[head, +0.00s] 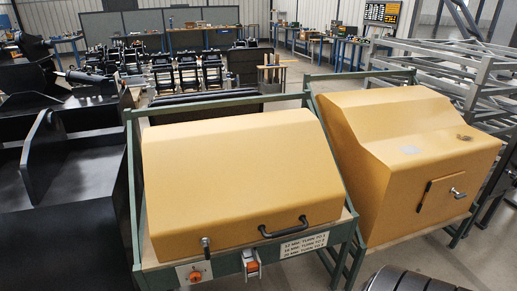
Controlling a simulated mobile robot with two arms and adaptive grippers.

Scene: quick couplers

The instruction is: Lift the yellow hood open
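A yellow hood (240,175) covers a green-framed bench (137,215) in the middle of the head view. It appears shut, with its front edge low over the bench front. A black bar handle (283,228) is fixed near the lower right of its front. A small metal latch or lock (206,246) sits at its lower left edge. Neither of my grippers is in view, and nothing touches the hood.
A second yellow housing (400,140) with a small door (440,198) stands close on the right. Below the hood are an orange-red knob (195,276), a red-and-white part (251,265) and a printed label (304,244). Dark metal parts (70,165) crowd the left.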

